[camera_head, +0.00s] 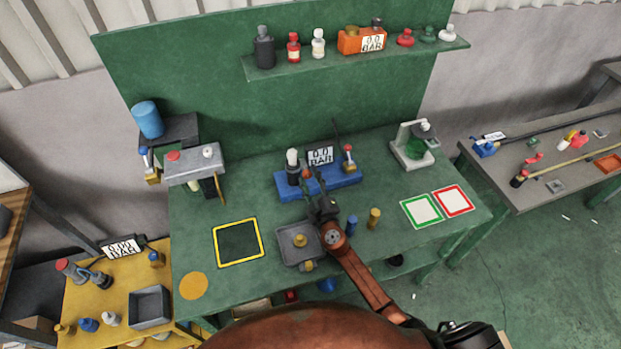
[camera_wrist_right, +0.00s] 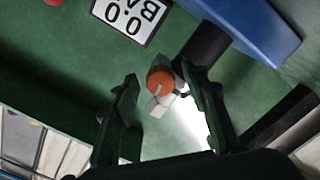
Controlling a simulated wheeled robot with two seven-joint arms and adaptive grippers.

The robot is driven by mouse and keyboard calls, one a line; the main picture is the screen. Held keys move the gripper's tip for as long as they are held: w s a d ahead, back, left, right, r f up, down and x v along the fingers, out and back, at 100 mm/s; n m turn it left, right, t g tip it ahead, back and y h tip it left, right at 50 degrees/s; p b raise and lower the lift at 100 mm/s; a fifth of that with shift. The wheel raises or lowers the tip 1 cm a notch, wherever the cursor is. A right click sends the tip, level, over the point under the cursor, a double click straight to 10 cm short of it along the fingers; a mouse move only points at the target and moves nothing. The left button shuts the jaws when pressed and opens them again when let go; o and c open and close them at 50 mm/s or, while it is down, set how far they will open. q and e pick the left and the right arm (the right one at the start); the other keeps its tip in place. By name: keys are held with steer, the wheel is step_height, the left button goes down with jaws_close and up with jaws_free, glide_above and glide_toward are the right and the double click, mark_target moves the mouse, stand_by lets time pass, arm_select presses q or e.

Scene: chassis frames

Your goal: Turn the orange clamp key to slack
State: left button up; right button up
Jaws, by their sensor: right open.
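The orange clamp key (camera_head: 306,173) is at the front of the blue fixture (camera_head: 345,182) on the green bench. In the right wrist view its round orange end (camera_wrist_right: 160,80) faces the camera, with a pale tab (camera_wrist_right: 158,106) at its lower edge. My right gripper (camera_head: 313,182) reaches the fixture from the front. It is open, and in the wrist view its two dark fingers (camera_wrist_right: 158,78) stand on either side of the key with gaps visible. Contact cannot be made out. My left gripper is not in view.
A display reading 0.0 BAR (camera_head: 320,157) stands behind the key, between a white-topped post (camera_head: 293,162) and a red-knobbed valve (camera_head: 348,155). A grey tray (camera_head: 287,244) and blue (camera_head: 351,224) and brass (camera_head: 374,216) pegs are near my right arm.

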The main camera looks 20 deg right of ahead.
steer(key=shift+c, duration=0.2)
steer(key=c, duration=0.8)
jaws_close()
steer(key=shift+d, duration=0.1)
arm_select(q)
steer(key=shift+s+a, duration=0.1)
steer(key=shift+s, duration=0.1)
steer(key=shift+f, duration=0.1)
arm_select(e)
steer(key=shift+f, duration=0.1)
